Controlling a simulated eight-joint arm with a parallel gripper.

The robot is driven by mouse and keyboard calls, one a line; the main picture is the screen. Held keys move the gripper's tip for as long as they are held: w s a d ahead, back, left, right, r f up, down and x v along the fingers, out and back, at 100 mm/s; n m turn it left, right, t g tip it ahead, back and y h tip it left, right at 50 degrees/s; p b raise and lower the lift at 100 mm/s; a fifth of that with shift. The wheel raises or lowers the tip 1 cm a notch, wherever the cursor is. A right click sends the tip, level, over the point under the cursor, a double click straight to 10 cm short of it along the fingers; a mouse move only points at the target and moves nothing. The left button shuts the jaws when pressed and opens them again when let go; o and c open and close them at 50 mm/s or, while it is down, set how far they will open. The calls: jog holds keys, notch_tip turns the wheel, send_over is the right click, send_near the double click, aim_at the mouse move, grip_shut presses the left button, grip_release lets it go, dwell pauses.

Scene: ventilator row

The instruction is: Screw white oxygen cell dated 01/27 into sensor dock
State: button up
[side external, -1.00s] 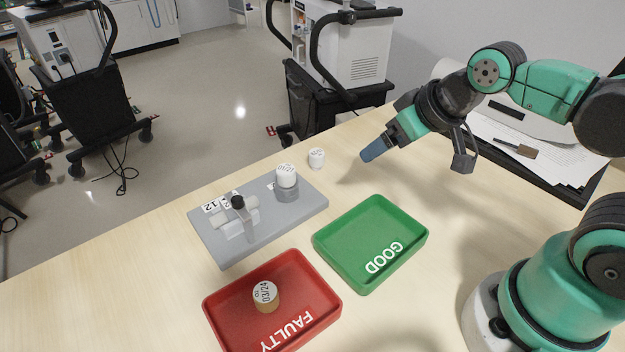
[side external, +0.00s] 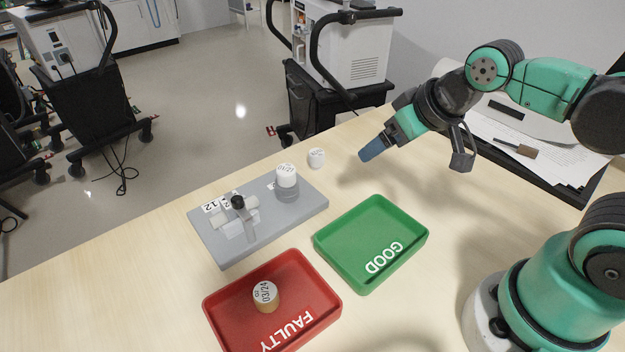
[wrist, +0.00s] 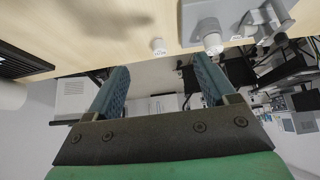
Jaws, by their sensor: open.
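The white oxygen cell marked 01/27 (side external: 286,174) sits upright on the round grey sensor dock (side external: 288,193) at the far right of the grey plate (side external: 262,235). Whether its thread is engaged I cannot tell. In the wrist view the cell (wrist: 212,42) shows near the top, right of centre. My gripper (side external: 370,150) is to the right of the cell, above the table and clear of it. Its two blue fingers (wrist: 160,80) are apart with nothing between them in the wrist view. A cell marked 03/24 (side external: 266,295) stands in the red FAULTY tray (side external: 325,317).
A small white capped piece (side external: 316,158) stands on the table behind the plate. A black-knobbed lever fixture (side external: 240,212) is on the plate's left half. The green GOOD tray (side external: 350,255) is empty. A paper clipboard (side external: 540,165) lies at right.

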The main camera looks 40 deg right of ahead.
jog(key=w+a+n+g+y, duration=0.1)
jog(key=w+a+n, duration=0.1)
jog(key=w+a, duration=0.3)
jog(key=n+g, duration=0.1)
jog(key=g, duration=0.1)
send_over(284, 168)
jog(key=s+d, duration=0.1)
jog(key=s, duration=0.1)
jog(key=f, duration=0.3)
jog(key=shift+s, duration=0.2)
jog(key=shift+w+a+f, duration=0.25)
jog(key=shift+w+f, duration=0.05)
jog(key=shift+f, duration=0.15)
jog(key=shift+x, duration=2.55)
jog(key=shift+c, duration=0.2)
grip_shut()
jog(key=shift+w+m+t+h, duration=0.1)
jog(key=shift+m+t+h, duration=0.2)
jog(key=shift+m, duration=0.8)
